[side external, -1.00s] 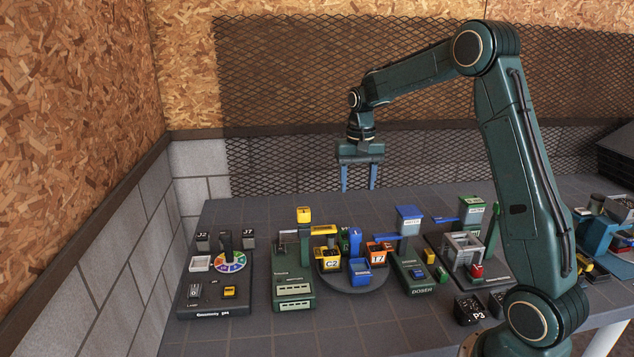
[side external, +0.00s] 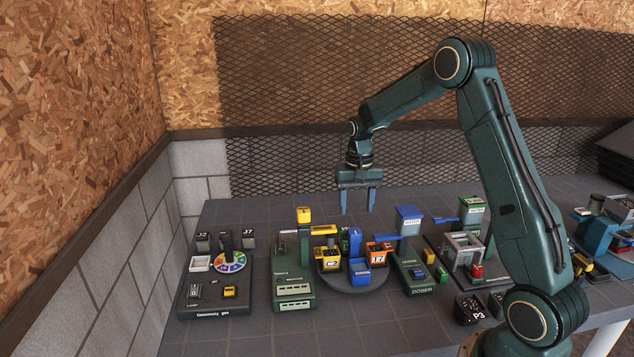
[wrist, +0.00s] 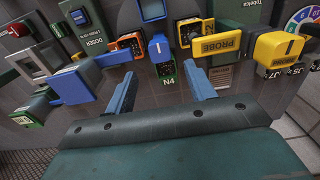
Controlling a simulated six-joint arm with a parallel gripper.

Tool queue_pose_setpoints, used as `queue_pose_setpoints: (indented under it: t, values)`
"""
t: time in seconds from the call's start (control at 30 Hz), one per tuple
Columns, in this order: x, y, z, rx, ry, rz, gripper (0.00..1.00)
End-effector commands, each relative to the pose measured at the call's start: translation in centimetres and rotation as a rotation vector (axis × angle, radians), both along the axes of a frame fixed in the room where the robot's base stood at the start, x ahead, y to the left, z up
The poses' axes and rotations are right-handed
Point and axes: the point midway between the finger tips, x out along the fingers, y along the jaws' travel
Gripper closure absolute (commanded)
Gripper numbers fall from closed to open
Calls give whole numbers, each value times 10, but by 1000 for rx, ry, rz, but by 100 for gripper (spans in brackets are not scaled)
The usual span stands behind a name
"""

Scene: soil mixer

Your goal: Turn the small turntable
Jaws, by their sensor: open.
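The small turntable (side external: 338,281) is a dark round disc in the middle of the bench. It carries a yellow bin (side external: 327,257), an orange bin (side external: 379,255), a blue bin (side external: 360,272) and a green piece at the back. A blue upright block (side external: 355,238) stands among them. My gripper (side external: 357,209) hangs above and behind the turntable, fingers pointing down, open and empty. In the wrist view, my gripper (wrist: 161,72) has the green bin marked N4 (wrist: 167,70) and a blue piece (wrist: 160,46) between its fingers, apart from both.
A green station with a yellow-topped post (side external: 304,215) stands left of the turntable, its yellow arm reaching over it. The doser (side external: 411,272) stands right, its blue arm reaching over. A coloured dial (side external: 230,261) is farther left. The bench behind the turntable is clear.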

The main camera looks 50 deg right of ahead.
Motion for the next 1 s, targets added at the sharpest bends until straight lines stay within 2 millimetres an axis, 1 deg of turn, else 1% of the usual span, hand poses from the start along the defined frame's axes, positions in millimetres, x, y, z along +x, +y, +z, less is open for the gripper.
queue_pose_setpoints:
  t: [0.03,0.3,0.5,0.7,0.97,1.0]
  values:
    - [-1,0,-10,2,5,0,45]
    - [-1,0,-50,2,4,0,45]
    - [0,0,-70,1,2,0,45]
    - [0,0,-78,1,1,0,45]
    - [0,0,-79,0,0,0,45]
    - [0,0,-79,0,0,0,51]
